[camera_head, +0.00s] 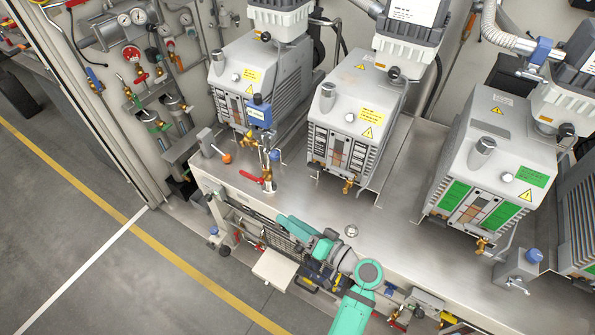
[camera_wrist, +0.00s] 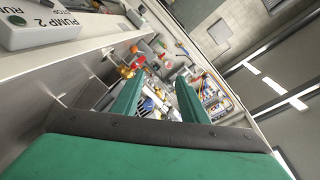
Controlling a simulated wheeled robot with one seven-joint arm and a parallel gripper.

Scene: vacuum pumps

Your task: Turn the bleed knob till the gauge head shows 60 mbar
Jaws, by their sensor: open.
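A small blue-and-white head (camera_head: 260,112), which looks like the gauge head, stands above brass pipe fittings in front of the left pump; its reading is too small to make out. A blue knob (camera_head: 274,155) sits on these fittings, and an orange knob (camera_head: 227,158) is to their left. I cannot tell which is the bleed knob. My gripper (camera_head: 292,228) is at the bench's front edge, below and apart from the fittings. In the wrist view my gripper (camera_wrist: 158,97) is open and empty, with brass and red fittings (camera_wrist: 128,70) visible beyond its fingers.
Pumps (camera_head: 352,115) stand along the steel bench (camera_head: 390,205), with bare metal in front of them. A red-handled valve (camera_head: 250,177) is close to the fittings. A PUMP 2 control box (camera_wrist: 45,27) is at upper left in the wrist view. Gauges and valves line the left panel (camera_head: 130,20).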

